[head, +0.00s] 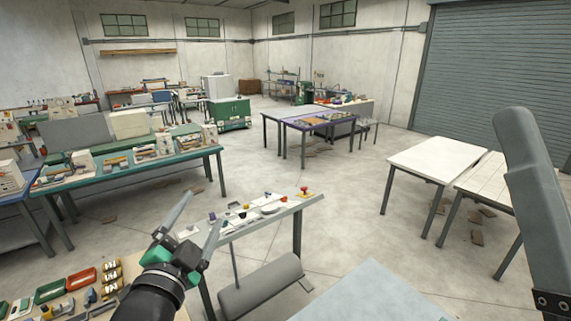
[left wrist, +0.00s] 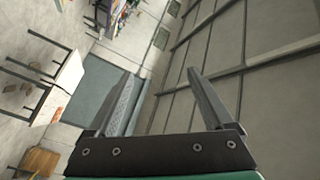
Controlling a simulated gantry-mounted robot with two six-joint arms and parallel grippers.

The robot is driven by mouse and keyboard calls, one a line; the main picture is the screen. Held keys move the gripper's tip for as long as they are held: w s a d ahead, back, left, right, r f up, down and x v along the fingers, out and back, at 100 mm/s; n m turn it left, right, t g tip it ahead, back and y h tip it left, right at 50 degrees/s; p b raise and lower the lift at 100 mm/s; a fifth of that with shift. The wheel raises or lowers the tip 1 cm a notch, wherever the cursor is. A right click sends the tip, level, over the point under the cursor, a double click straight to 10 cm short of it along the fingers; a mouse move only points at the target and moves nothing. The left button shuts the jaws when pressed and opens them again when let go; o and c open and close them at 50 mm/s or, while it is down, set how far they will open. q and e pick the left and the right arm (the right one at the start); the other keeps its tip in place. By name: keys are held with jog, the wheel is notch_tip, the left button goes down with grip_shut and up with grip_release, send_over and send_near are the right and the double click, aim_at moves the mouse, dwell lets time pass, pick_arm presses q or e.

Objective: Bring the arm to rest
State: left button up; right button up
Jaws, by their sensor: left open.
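My left gripper (head: 206,208) is in the lower left of the head view, raised in front of the near bench. Its two grey fingers stand well apart with nothing between them. The left wrist view also shows the left gripper (left wrist: 160,72) open and empty, with wall and floor behind it. A large grey piece with bolts, which looks like a finger of my right gripper (head: 535,200), rises at the right edge of the head view. Only this one piece shows, and the rest is out of frame.
The near bench (head: 262,222) holds small parts and a red-topped piece. A grey cylinder (head: 262,286) is below it. Red and green trays (head: 82,279) lie at lower left. A pale tabletop (head: 370,295) is at the bottom. White tables (head: 437,158) stand right; open floor lies between.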

pick_arm(q)
jog(key=s+a+r+n+t, duration=0.2)
jog(key=s+r+n+t, duration=0.6)
jog(key=s+r, duration=1.3)
jog(key=shift+s+r+n+t+h, duration=0.35)
jog(key=shift+r+n, duration=0.1)
jog(key=shift+n, duration=0.85)
jog(key=shift+a, duration=0.1)
